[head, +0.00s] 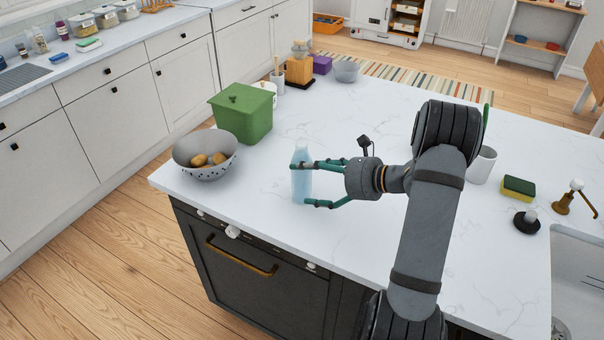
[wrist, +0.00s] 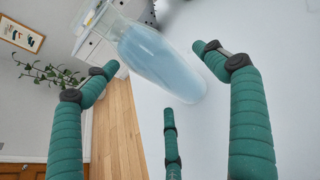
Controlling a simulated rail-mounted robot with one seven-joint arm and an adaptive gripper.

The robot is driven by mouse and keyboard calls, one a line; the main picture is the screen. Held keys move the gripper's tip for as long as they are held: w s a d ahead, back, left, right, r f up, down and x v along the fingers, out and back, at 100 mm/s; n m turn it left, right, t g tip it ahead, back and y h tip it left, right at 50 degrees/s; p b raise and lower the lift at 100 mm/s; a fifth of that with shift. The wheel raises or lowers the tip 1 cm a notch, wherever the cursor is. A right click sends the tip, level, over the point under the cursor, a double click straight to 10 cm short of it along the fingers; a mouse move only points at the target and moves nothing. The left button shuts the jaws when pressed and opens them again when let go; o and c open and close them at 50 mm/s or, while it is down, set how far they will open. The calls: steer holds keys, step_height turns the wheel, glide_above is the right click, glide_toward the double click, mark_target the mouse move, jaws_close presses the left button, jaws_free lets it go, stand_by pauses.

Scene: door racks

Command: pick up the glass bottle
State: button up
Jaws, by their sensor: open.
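The glass bottle (head: 301,184) is pale blue and clear and stands upright near the front edge of the white island worktop (head: 350,115). In the wrist view the bottle (wrist: 160,62) lies slanted across the upper middle, ahead of my fingers. My gripper (head: 306,184) has green fingers and is open at the bottle's right side, with fingertips close to it. In the wrist view the fingers of my gripper (wrist: 155,60) are spread on either side of the bottle. I cannot tell whether any finger touches it.
A grey colander (head: 205,152) with potatoes and a green lidded bin (head: 242,112) stand left of the bottle. A white cup (head: 482,165), a sponge (head: 518,188) and a sink (head: 580,290) are at the right. The worktop behind the bottle is mostly clear.

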mark_target(309, 176)
steer(key=shift+p+x, duration=0.55)
steer(key=shift+x, duration=1.3)
steer(key=shift+s+f, duration=0.1)
steer(key=shift+f, duration=0.05)
steer(key=shift+c, duration=0.9)
steer(key=c, duration=1.5)
steer(key=shift+c, duration=0.3)
steer(key=shift+r, duration=0.3)
steer(key=shift+r+b, duration=0.45)
steer(key=shift+r, duration=1.4)
steer(key=w+d+r+b, duration=0.1)
steer(key=w+d+r, duration=0.1)
steer(key=d+r, duration=0.4)
steer(key=shift+d+r+b, duration=0.35)
steer(key=shift+d, duration=2.2)
steer(key=shift+d+r, duration=0.1)
steer(key=shift+d, duration=0.05)
